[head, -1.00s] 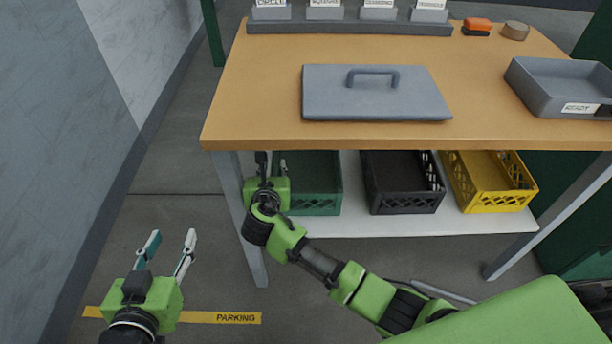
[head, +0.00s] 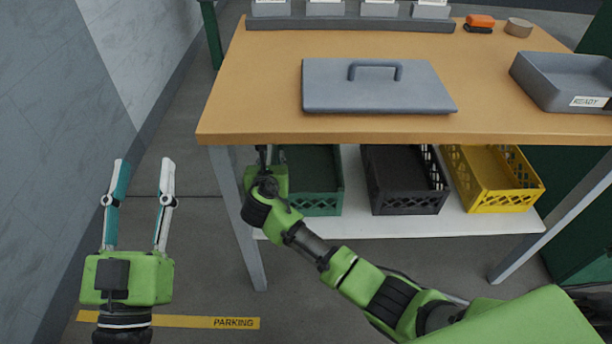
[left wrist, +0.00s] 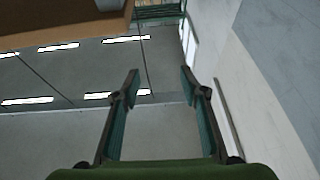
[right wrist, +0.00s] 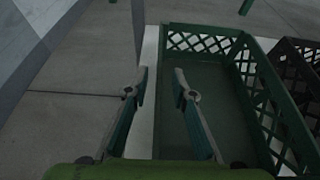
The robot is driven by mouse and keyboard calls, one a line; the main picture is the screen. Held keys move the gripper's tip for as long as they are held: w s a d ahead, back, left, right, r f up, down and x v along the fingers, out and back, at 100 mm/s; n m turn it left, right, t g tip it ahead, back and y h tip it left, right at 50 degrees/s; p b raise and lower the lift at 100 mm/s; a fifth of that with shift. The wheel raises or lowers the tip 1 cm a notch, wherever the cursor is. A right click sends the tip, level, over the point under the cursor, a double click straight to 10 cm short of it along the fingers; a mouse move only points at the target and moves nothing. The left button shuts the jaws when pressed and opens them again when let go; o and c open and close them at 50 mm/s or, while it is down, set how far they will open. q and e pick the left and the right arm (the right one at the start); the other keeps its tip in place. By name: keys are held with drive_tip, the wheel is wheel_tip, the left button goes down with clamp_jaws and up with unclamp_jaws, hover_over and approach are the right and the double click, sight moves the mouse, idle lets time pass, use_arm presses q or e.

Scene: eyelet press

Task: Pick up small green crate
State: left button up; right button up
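The small green crate (head: 318,204) sits on the white lower shelf under the table, at the left end of a row of crates. It fills the right of the right wrist view (right wrist: 200,42) and looks empty there. My right gripper (right wrist: 162,74) is open at the crate's left side, its right finger over the crate and its left finger outside. I cannot tell whether it touches the wall. In the head view the table edge partly hides this gripper. My left gripper (head: 142,163) is open and empty, over the floor left of the table.
A black crate (head: 410,205) stands right of the green one, then a yellow crate (head: 505,202). The wooden tabletop (head: 260,80) overhangs the shelf (head: 440,225). A table leg (head: 245,240) is close to my right arm. A wall (head: 70,110) is at the left.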

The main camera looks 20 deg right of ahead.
clamp_jaws()
drive_tip(key=shift+r, duration=0.15)
